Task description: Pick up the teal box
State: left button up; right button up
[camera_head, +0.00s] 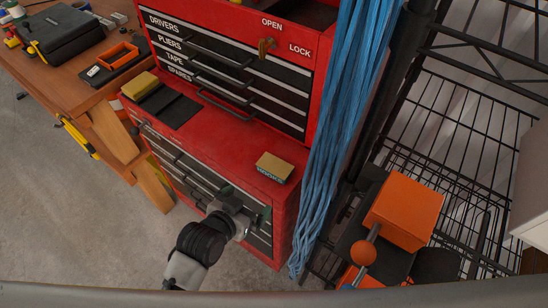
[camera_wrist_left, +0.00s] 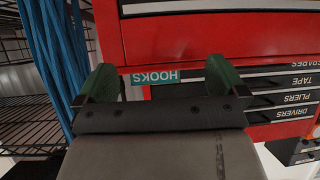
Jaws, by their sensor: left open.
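The teal box (camera_head: 274,168) is small, with a tan top and a teal front. It sits on the red ledge of the tool chest (camera_head: 225,150), near its right end. In the left wrist view the box's teal HOOKS face (camera_wrist_left: 155,77) shows upside down between my fingers. My left gripper (camera_head: 252,210) is open and empty, in front of the chest and below the box in the head view. Its green finger pads (camera_wrist_left: 162,80) stand on both sides of the label, apparently short of the box. My right gripper is not in view.
Blue cables (camera_head: 345,110) hang just right of the box, beside a black wire rack (camera_head: 470,115). An orange box (camera_head: 405,210) stands at lower right. A black and yellow item (camera_head: 160,97) lies on the ledge's left part. The ledge between is clear. A wooden bench (camera_head: 75,70) stands at left.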

pick_arm(q)
jog(key=h, duration=0.1)
send_near(273, 168)
jog(key=shift+m+t, duration=0.3)
jog(key=shift+t, duration=0.1)
jog(key=x, duration=0.2)
jog(key=p+x, duration=0.1)
jog(key=x, duration=0.1)
jog(key=shift+s+d+f, duration=0.1)
jog(key=shift+s+f, duration=0.1)
jog(key=shift+f, duration=0.15)
jog(key=shift+w+d+f, duration=0.2)
jog(key=shift+w+d, duration=0.1)
jog(key=shift+w, duration=0.1)
jog(key=shift+w+d, duration=0.15)
jog(key=shift+w, duration=0.15)
jog(key=p+x, duration=0.1)
jog(key=x, duration=0.3)
jog(key=shift+w+f, duration=0.1)
jog(key=shift+w, duration=0.05)
jog(key=c, duration=0.6)
